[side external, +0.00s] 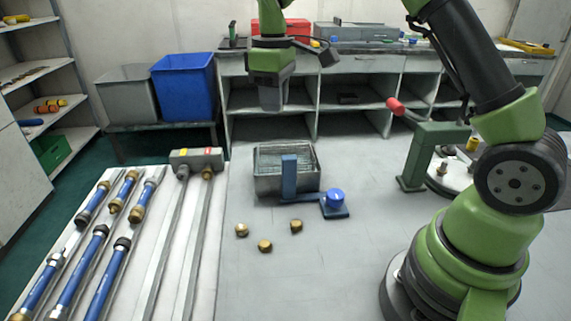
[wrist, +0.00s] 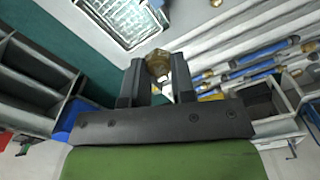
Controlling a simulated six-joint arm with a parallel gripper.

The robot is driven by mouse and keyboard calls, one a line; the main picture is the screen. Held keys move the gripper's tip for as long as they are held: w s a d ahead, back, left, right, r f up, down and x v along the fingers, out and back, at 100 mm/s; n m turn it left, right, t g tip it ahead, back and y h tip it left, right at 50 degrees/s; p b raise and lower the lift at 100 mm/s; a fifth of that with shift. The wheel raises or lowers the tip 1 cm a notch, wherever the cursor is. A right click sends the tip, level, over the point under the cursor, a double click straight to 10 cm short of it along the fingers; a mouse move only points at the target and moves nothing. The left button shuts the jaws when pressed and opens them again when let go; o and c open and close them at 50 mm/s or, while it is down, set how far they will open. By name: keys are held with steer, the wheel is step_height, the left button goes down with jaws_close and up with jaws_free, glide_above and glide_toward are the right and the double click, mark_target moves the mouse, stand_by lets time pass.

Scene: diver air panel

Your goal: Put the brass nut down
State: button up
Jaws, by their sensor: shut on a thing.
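My gripper (wrist: 157,74) is shut on a brass nut (wrist: 158,62), seen between its two dark fingers in the wrist view. In the side view my gripper (side external: 271,97) hangs high, behind and above the metal basket, and the held nut cannot be made out there. Three other brass nuts lie apart on the grey table: one at left (side external: 242,230), one in front (side external: 265,246) and one at right (side external: 296,226).
The metal basket (side external: 265,185) stands behind the loose nuts, with a blue upright (side external: 289,178) and blue knob (side external: 335,199) beside it. Blue hoses (side external: 70,272) with brass ends lie at left. A green press (side external: 432,150) stands at right. The table's front middle is clear.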

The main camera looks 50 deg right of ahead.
steer(key=w+d+m, duration=0.1)
steer(key=d, duration=0.8)
glide_toward(296, 151)
steer(key=s+a+f, duration=0.2)
steer(key=a, duration=0.1)
steer(key=shift+s+a+f, duration=0.1)
steer(key=shift+s+a, duration=0.15)
steer(key=shift+s, duration=0.15)
steer(key=shift+f, duration=2.05)
steer(key=shift+f, duration=0.6)
steer(key=o, duration=0.9)
steer(key=shift+r, duration=0.15)
